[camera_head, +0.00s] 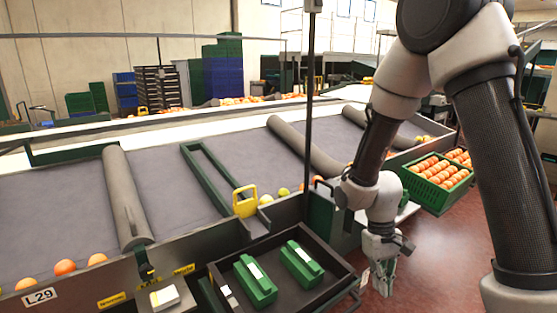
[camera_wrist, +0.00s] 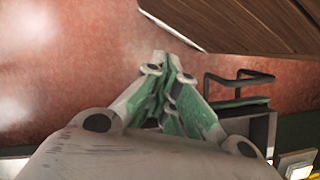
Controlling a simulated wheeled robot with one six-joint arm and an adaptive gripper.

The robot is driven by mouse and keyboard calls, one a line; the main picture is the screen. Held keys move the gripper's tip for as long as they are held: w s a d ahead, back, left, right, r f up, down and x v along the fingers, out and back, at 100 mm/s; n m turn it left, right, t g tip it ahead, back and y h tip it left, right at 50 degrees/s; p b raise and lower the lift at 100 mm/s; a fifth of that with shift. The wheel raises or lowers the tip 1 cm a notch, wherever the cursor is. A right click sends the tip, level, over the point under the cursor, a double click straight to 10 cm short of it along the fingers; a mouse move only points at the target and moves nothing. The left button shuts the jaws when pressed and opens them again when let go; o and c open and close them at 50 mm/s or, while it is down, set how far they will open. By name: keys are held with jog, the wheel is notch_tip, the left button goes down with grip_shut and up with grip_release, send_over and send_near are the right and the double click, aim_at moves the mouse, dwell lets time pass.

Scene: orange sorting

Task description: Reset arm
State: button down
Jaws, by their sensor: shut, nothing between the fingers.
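My gripper (camera_head: 384,284) hangs down at the lower right of the head view, over the red floor just right of the dark tray. In the wrist view my gripper (camera_wrist: 174,62) shows its green-padded fingers closed together, with nothing between them. My arm bends down from the top right of the head view. No orange is at the fingertips.
A dark tray (camera_head: 318,299) holding green boxes stands left of my gripper. A green crate (camera_head: 420,188) full of oranges is at the right. The grey sorting belt (camera_head: 60,215) carries a few loose oranges. Red floor (camera_head: 440,262) is open at lower right.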

jog(key=s+d+r+m+t, duration=0.1)
jog(key=s+d+r+t, duration=0.1)
jog(key=r, duration=0.7)
jog(key=s+d+r+m+t, duration=0.1)
jog(key=s+d+r+t, duration=0.2)
jog(key=r, duration=0.6)
jog(key=s+d+r+t+y, duration=0.1)
jog(key=s+d+r+t, duration=0.1)
jog(key=s+d+r, duration=0.3)
jog(key=shift+s+d+r+m, duration=0.25)
jog(key=shift+s+r+m, duration=0.15)
jog(key=shift+r, duration=1.8)
